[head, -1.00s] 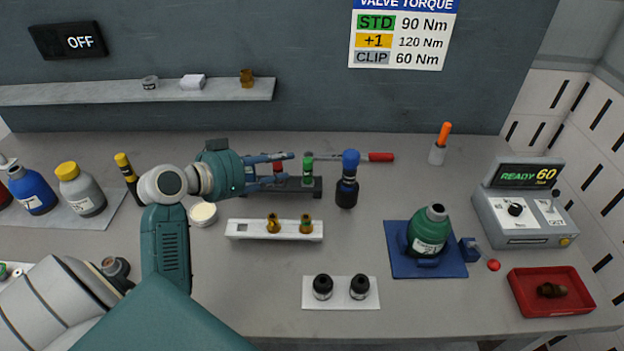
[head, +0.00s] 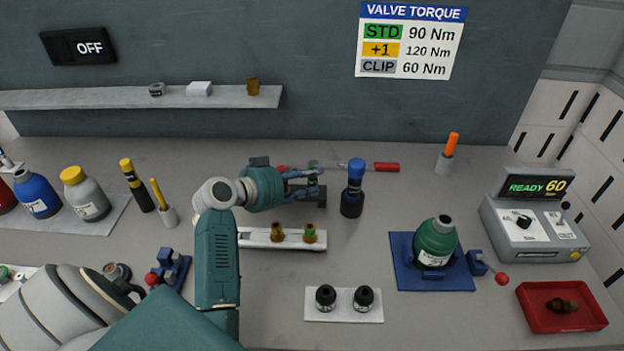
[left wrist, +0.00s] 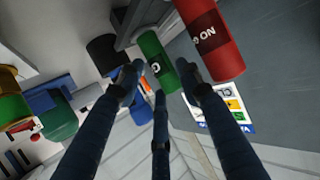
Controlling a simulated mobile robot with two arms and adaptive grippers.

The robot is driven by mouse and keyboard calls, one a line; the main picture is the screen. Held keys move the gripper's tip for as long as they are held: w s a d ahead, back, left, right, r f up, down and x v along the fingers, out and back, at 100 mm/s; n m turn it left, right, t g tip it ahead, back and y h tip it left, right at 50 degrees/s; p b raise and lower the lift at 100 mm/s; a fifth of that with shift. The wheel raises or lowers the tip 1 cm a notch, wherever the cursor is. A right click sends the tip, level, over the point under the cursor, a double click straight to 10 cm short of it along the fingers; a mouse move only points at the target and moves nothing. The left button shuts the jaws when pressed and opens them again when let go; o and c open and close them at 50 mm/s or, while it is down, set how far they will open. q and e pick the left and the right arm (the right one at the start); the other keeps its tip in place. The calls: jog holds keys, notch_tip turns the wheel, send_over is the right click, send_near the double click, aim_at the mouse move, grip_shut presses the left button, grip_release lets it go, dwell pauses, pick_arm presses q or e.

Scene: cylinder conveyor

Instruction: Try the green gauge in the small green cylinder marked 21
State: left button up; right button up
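The green gauge (head: 313,165) stands in a black stand (head: 321,194) at the back middle, partly hidden by my left gripper (head: 314,181). In the left wrist view the green gauge (left wrist: 158,62) lies between the spread fingertips of my left gripper (left wrist: 160,72), with a red gauge (left wrist: 210,40) close beside it. I see no clear grip on the green gauge. The small green cylinder (head: 436,240) stands upright on a blue mat (head: 405,279) at the right; its label is too small to read. My right gripper is not in view.
A black bottle with a blue top (head: 353,188) stands right of the gripper. A white rack (head: 255,238) with two brass fittings is in front. A blue clamp with a red ball (head: 483,264) is beside the mat. A red tray (head: 535,319) and a READY 60 box (head: 535,235) are further right.

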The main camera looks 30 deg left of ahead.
pick_arm(q)
jog(key=shift+x, duration=1.2)
jog(key=shift+w, duration=0.2)
jog(key=shift+f, duration=0.1)
grip_shut()
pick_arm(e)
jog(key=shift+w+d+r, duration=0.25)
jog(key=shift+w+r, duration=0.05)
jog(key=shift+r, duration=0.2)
